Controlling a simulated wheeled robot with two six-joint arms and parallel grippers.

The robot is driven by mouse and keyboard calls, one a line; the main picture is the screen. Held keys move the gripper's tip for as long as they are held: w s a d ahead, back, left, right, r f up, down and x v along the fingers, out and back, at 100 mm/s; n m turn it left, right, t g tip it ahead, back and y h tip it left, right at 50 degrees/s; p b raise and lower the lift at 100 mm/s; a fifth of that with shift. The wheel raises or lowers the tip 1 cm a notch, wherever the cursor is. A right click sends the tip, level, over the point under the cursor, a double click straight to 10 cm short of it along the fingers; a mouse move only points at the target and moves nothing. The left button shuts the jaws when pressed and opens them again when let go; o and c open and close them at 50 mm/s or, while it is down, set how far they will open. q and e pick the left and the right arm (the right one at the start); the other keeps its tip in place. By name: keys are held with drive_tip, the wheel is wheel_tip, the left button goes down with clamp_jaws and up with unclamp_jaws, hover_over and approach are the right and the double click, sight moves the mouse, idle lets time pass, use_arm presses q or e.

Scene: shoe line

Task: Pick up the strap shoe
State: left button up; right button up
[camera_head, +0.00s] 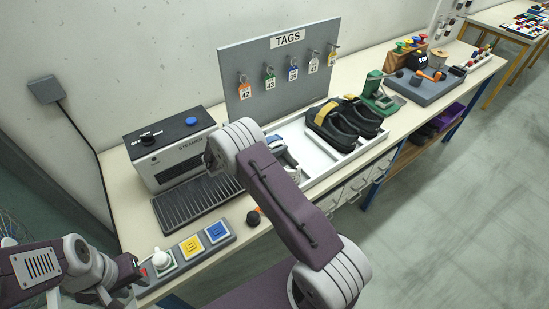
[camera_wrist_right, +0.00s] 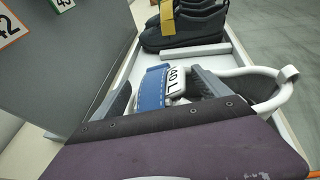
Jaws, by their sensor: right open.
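In the head view my arm hides this gripper. My left gripper (camera_head: 132,272) is at the lower left by the button panel; its jaws are unclear.
A pair of black shoes (camera_head: 330,128) with a yellow band stands in the tray. A steamer (camera_head: 172,148) with a ribbed grey mat (camera_head: 190,207) is to the left. A tag board (camera_head: 285,95) rises behind the tray. Tool stands fill the bench's far right.

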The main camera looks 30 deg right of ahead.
clamp_jaws()
idle(0.5)
